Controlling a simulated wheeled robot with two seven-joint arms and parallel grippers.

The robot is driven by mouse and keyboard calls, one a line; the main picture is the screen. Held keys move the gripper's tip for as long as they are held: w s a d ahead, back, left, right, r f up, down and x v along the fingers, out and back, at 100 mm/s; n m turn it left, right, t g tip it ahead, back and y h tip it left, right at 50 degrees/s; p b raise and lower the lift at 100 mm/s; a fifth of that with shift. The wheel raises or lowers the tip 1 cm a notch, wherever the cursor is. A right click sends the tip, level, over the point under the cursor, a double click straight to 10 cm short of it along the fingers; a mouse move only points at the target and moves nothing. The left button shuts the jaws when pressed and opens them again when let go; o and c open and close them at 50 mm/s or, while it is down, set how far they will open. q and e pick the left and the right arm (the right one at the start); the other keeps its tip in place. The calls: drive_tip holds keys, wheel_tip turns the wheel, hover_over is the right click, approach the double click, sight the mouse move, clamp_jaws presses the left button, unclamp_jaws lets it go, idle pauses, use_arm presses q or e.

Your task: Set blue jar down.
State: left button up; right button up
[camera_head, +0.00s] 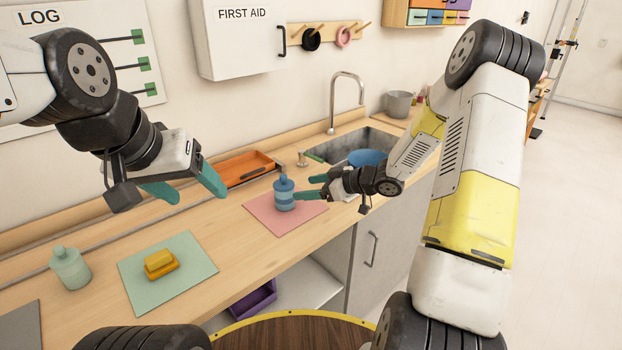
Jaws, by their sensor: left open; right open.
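The blue jar (285,196) stands upright on the pink mat (264,216) on the wooden counter. My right gripper (306,187) is open just to the right of the jar, its teal fingers pointing left toward it. Whether a fingertip touches the jar I cannot tell. My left gripper (187,188) is open and empty, above the counter to the left of the jar.
An orange tray (238,168) lies behind the jar. A sink (337,147) with a tap and a blue bowl (367,157) is behind my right gripper.

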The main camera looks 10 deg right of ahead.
drive_tip(key=w+d+r+m+t+h, duration=0.2)
drive_tip(key=d+r+h, duration=0.35)
drive_tip(key=r, duration=0.35)
drive_tip(key=s+d+r+m+h, duration=0.45)
drive_tip(key=s+d+r, duration=0.2)
drive_tip(key=r, duration=0.25)
drive_tip(key=s+a+r+m+g, duration=0.1)
drive_tip(key=s+a+m, duration=0.1)
drive_tip(key=s, duration=1.1)
drive_tip(key=s+a+r+m+g+y, duration=0.1)
drive_tip(key=s+a+r+m+g, duration=0.1)
drive_tip(key=s, duration=1.1)
drive_tip(key=shift+a+r, duration=0.25)
drive_tip(key=shift+a, duration=0.4)
